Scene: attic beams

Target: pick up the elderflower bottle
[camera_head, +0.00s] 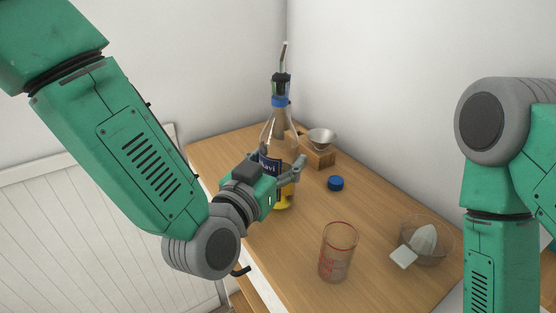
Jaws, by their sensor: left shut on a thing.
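The bottle (280,132) stands upright, or nearly so, toward the far left part of the wooden table (300,230). It is clear, with a dark label, yellow liquid low inside, a blue collar and a metal pour spout on top. The label is partly hidden, so I cannot read elderflower on it. My left gripper (282,178) is shut on the bottle at label height. I cannot tell whether its base touches the table. My right arm shows at the right edge, but its gripper is out of view.
A glass measuring cup (338,252) with red marks stands at the front. A blue cap (335,183) lies mid-table. A metal funnel (321,138) sits at a wooden block (320,158) behind the bottle. White walls close off the back.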

